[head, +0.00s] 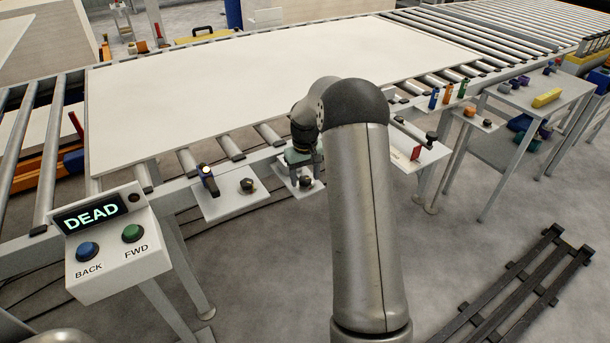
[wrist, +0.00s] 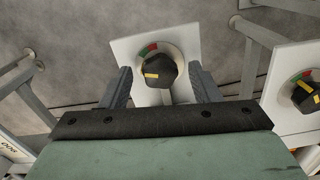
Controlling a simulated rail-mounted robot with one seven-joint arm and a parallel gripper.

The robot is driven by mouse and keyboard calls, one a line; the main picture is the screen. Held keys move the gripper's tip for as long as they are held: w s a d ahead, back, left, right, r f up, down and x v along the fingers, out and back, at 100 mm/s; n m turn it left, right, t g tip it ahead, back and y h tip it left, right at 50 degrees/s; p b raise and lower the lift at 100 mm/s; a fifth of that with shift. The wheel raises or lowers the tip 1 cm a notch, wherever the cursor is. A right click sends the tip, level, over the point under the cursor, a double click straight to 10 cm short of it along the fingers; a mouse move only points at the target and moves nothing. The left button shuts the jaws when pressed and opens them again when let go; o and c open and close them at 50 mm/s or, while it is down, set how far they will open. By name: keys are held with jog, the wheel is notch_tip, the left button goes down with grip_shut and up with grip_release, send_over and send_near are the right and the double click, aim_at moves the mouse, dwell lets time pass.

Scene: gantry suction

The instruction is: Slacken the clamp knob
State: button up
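A black knob (wrist: 157,70) with a yellow mark sits on a white plate (wrist: 186,42) in the wrist view. Red and green sectors show at the dial's upper left edge; the yellow mark lies on the knob's left side. My gripper (wrist: 160,70) is open, with one finger on each side of the knob and a visible gap to it. In the head view my gripper (head: 301,167) hangs over the middle plate, and the knob (head: 306,182) shows just below it. I cannot tell from labels which knob is the clamp knob.
A second, similar knob (wrist: 305,93) stands close at the right of the wrist view. In the head view, a plate with another knob (head: 248,185) is left of my gripper. A panel (head: 120,262) reads DEAD. A large white board (head: 250,85) lies on the rollers.

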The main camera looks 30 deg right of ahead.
aim_at(305, 179)
notch_tip(305, 179, up, 17)
jog(key=shift+r, duration=0.2)
dwell(0.5)
